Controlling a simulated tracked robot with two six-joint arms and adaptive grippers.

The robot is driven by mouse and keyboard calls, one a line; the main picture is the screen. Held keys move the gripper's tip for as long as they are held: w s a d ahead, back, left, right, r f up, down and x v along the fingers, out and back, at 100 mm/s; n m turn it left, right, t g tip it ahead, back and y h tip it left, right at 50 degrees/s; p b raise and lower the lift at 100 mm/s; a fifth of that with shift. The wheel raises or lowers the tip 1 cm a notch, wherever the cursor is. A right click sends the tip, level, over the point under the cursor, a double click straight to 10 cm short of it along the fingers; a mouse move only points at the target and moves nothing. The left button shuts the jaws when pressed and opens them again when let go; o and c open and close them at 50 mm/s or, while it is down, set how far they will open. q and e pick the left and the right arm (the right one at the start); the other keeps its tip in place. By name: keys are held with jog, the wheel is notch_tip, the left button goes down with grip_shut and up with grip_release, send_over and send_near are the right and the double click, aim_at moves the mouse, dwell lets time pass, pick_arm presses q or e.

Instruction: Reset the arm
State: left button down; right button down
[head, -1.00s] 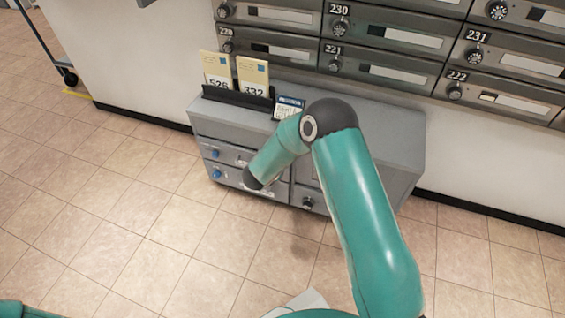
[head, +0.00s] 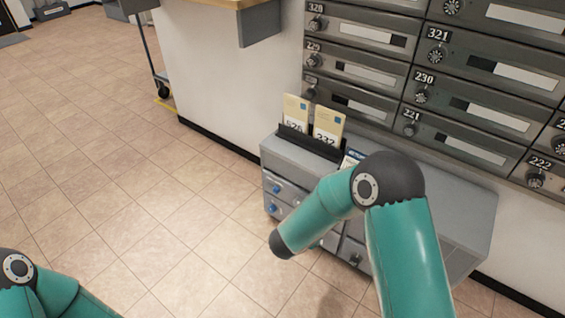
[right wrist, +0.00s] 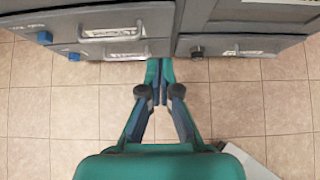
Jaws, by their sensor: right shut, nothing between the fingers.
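My right arm bends in front of the grey cabinet in the head view, and its gripper is hidden there. In the right wrist view my right gripper (right wrist: 159,72) is shut and empty, pointing at the cabinet's drawer fronts with tiled floor below. My left arm shows at the lower left corner of the head view; its gripper is out of the frame.
The grey cabinet (head: 455,205) has drawers with blue knobs and carries two numbered cards (head: 327,125) in a black holder (head: 310,143). Numbered mailboxes (head: 440,80) line the wall above. A cart (head: 155,60) stands at the far left. Tiled floor (head: 130,170) is open on the left.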

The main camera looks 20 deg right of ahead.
jog(key=s+a+f+m+g+y, duration=0.3)
jog(key=s+f+m+g, duration=0.15)
jog(key=s, duration=0.45)
jog(key=s+a+f+m+g+y, duration=0.25)
jog(key=s+f, duration=0.35)
jog(key=s, duration=0.3)
jog(key=s+a+f+m+y, duration=0.1)
jog(key=s+a+m+y, duration=0.6)
jog(key=m, duration=0.6)
notch_tip(320, 180, up, 34)
jog(key=w+d+m+t+p, duration=0.1)
jog(key=m+p, duration=0.6)
jog(key=p, duration=2.8)
jog(key=shift+w+f+m+t+h, duration=0.15)
jog(key=shift+w+m+t+h, duration=0.25)
jog(key=shift+w, duration=0.35)
